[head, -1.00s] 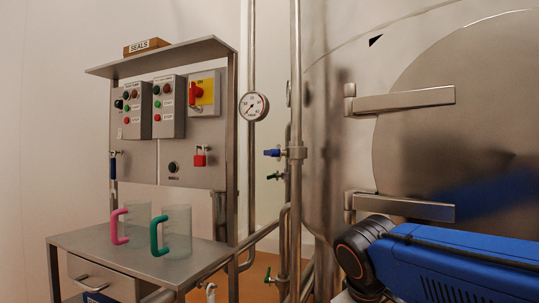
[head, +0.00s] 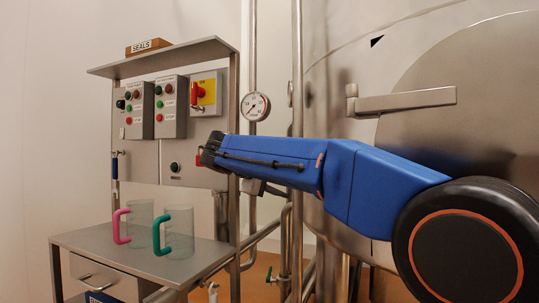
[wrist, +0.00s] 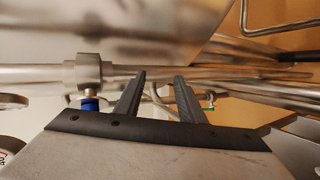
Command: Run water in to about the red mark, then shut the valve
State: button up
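A blue valve handle (wrist: 90,103) hangs below a steel fitting (wrist: 88,72) on a pipe in the wrist view, left of my gripper (wrist: 160,76). My gripper is open and empty, its two fingers apart, with pipes beyond the tips. In the head view my arm hides this valve and the gripper's fingers. The steel hopper (head: 335,95) stands at the right. Another valve with a green handle (head: 270,275) is on the lower pipework. I cannot make out a red mark for the water level, nor any water.
A round gauge (head: 255,107) sits on the upright pipes (head: 297,60). A control panel (head: 205,125) stands at left, above a bench (head: 80,240) with a pink-handled jug (head: 121,227) and a green-handled jug (head: 160,231). The hopper's door hinge (head: 405,101) juts out.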

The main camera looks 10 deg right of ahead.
jog(key=w+a+r+t+h, duration=0.1)
jog(key=w+a+r, duration=0.15)
jog(key=a, duration=0.25)
jog(key=w+a+r+h, duration=0.2)
jog(key=a+r, duration=0.2)
jog(key=a, duration=0.1)
jog(key=w+a+r+t+h, duration=0.1)
jog(key=w+a+r, duration=0.2)
jog(key=a, duration=0.2)
jog(key=shift+m, duration=0.3)
jog(key=x, duration=1.7)
jog(key=shift+s+r, duration=0.15)
jog(key=shift+r, duration=0.05)
grip_shut()
